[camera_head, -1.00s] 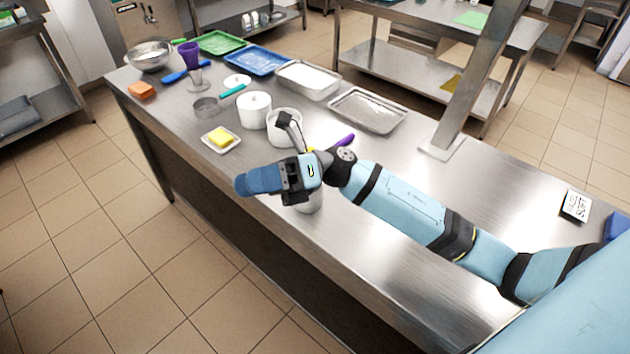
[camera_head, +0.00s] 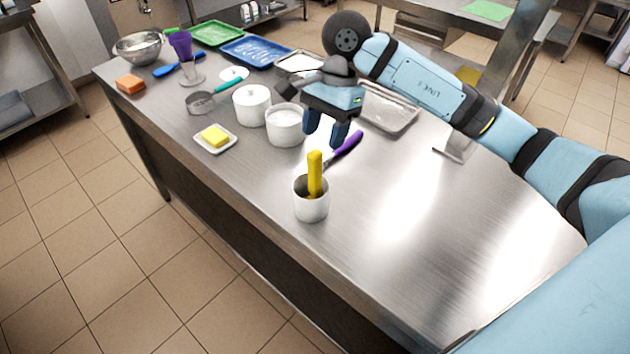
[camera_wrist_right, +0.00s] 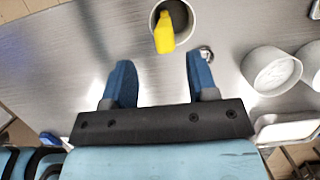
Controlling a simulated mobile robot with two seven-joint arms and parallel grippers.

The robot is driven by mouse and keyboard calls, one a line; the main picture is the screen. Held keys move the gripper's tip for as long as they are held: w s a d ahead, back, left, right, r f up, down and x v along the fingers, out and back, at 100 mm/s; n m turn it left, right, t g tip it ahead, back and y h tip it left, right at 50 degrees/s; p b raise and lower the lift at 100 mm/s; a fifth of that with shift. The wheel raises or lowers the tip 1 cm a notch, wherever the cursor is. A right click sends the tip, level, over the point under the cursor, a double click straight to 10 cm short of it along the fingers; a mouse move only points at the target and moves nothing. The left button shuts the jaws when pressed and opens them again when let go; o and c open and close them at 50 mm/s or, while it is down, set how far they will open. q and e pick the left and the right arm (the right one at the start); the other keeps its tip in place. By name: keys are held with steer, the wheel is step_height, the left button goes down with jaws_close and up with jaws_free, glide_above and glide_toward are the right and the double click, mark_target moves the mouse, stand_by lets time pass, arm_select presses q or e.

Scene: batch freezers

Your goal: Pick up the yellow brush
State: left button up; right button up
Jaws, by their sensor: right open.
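The yellow brush (camera_head: 315,175) stands in a white cup (camera_head: 311,208) near the front edge of the steel table, its yellow handle sticking up. In the right wrist view the yellow brush (camera_wrist_right: 164,32) and the cup (camera_wrist_right: 182,14) lie beyond the fingertips, roughly centred between the fingers. My right gripper (camera_head: 326,143) is open and empty, pointing down above and behind the cup in the head view, apart from the brush. The right gripper (camera_wrist_right: 160,75) also shows both blue fingers spread. The brush's lower end is hidden in the cup. My left gripper is not in view.
A purple-handled tool (camera_head: 345,146) lies just behind the cup. White pots (camera_head: 252,105), a butter dish (camera_head: 216,147) and a metal tray (camera_head: 391,110) stand farther back. The table's front right is clear.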

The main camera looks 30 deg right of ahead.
mark_target(316, 152)
steer(key=x, duration=0.2)
steer(key=p+x, duration=0.1)
steer(key=x, duration=0.4)
steer(key=shift+w+a+f, duration=0.2)
steer(key=shift+a, duration=0.15)
steer(key=shift+c, duration=0.2)
jaws_close()
